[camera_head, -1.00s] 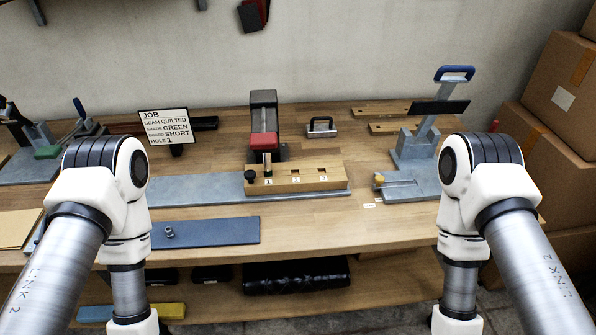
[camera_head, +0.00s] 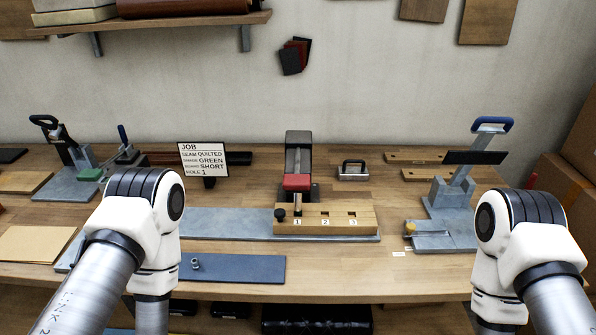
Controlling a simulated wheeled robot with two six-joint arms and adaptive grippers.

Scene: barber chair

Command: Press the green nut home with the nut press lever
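No plainly green nut is visible. A small metal nut-like piece (camera_head: 195,265) sits on a dark blue plate (camera_head: 240,268) at the front of the bench. A press with a red head (camera_head: 297,182) stands over a wooden block (camera_head: 335,222) marked 1, 2, 3. A dark knob (camera_head: 280,214) is at the block's left end. At right is a grey stand with a raised blue-handled lever (camera_head: 492,124) and a small brass-coloured part (camera_head: 410,228) on its base. I cannot tell which is the nut press. Both my grippers are out of view below the picture.
A job card (camera_head: 203,159) reads quilted, green, short, hole 1. Another lever tool with a green pad (camera_head: 90,175) stands at far left. A metal handle piece (camera_head: 352,170) lies behind the block. Cardboard boxes (camera_head: 560,210) stand at right.

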